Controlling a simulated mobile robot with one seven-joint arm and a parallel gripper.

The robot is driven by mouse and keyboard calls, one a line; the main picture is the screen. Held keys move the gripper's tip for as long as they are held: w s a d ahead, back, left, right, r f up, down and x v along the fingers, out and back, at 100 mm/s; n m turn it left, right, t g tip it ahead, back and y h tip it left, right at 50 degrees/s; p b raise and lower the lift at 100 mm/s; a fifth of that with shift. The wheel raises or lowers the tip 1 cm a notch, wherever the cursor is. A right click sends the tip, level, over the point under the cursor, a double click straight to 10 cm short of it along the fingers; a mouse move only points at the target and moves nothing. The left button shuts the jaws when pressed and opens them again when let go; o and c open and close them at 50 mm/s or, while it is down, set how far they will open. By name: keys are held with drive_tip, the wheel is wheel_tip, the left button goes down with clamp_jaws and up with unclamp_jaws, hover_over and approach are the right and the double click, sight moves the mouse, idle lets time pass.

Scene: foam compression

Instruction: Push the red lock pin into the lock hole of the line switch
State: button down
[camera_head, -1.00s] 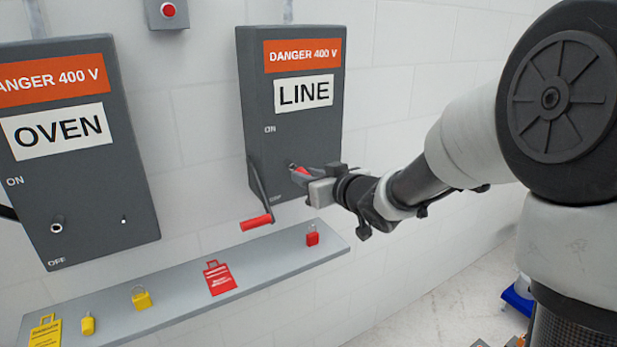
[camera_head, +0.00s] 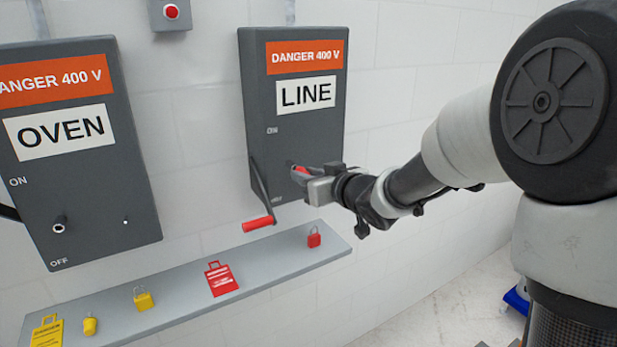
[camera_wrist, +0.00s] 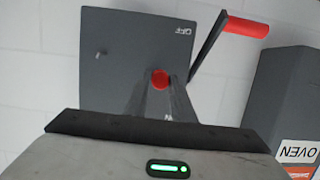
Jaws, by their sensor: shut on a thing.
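The grey line switch box (camera_head: 296,105) hangs on the wall, with its red-gripped handle (camera_head: 258,223) pointing down by the OFF mark. My gripper (camera_head: 304,171) is at the lower front of this box. It is shut on the red lock pin (camera_head: 300,169). In the wrist view the pin's round red end (camera_wrist: 160,79) shows between my fingers, in front of the box face. The fingers hide the rest of the pin. A small light mark (camera_wrist: 100,55) on the box face, left of the pin in the wrist view, may be the lock hole; I cannot tell.
The oven switch box (camera_head: 75,185) hangs to the left. Below, a grey shelf (camera_head: 185,297) carries a red padlock (camera_head: 314,240), a red tag (camera_head: 221,279), a yellow padlock (camera_head: 143,299) and other yellow items. The wall right of the line box is bare.

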drive_tip(key=shift+w+a, duration=0.6)
drive_tip(key=shift+w, duration=0.25)
drive_tip(key=c, duration=1.4)
unclamp_jaws()
drive_tip(key=shift+c, duration=0.2)
drive_tip(key=s+d, duration=0.3)
drive_tip(key=s, duration=0.2)
drive_tip(key=shift+d+p, duration=0.2)
drive_tip(key=shift+p, duration=0.2)
